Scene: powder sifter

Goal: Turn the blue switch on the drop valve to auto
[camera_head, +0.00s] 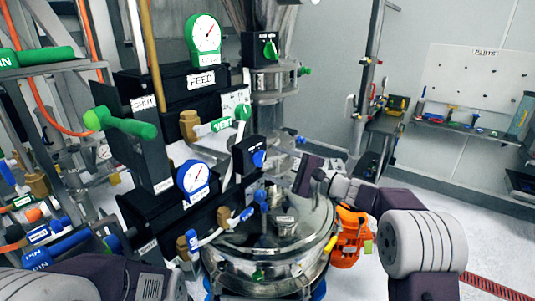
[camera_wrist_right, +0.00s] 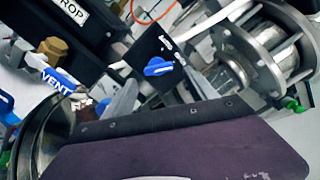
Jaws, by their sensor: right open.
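The blue switch (camera_head: 259,158) is a small blue knob on a black box (camera_head: 243,152) in the middle of the head view. In the right wrist view the blue switch (camera_wrist_right: 158,67) shows face-on on its black plate (camera_wrist_right: 150,50), with small white lettering too small to read. My right gripper (camera_head: 291,166) is just right of the box. In the right wrist view its two grey fingertips (camera_wrist_right: 160,90) are apart, close below and to either side of the switch. Nothing shows between them, and I cannot tell whether they touch the switch. My left arm shows at the bottom left; its gripper does not show.
A round metal vessel (camera_head: 240,270) stands below the switch. A blue gauge (camera_head: 195,181), a green FEED gauge (camera_head: 204,36) and a similar black box with a green knob (camera_head: 269,48) are nearby. A blue VENT handle (camera_wrist_right: 55,80) lies left of the switch.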

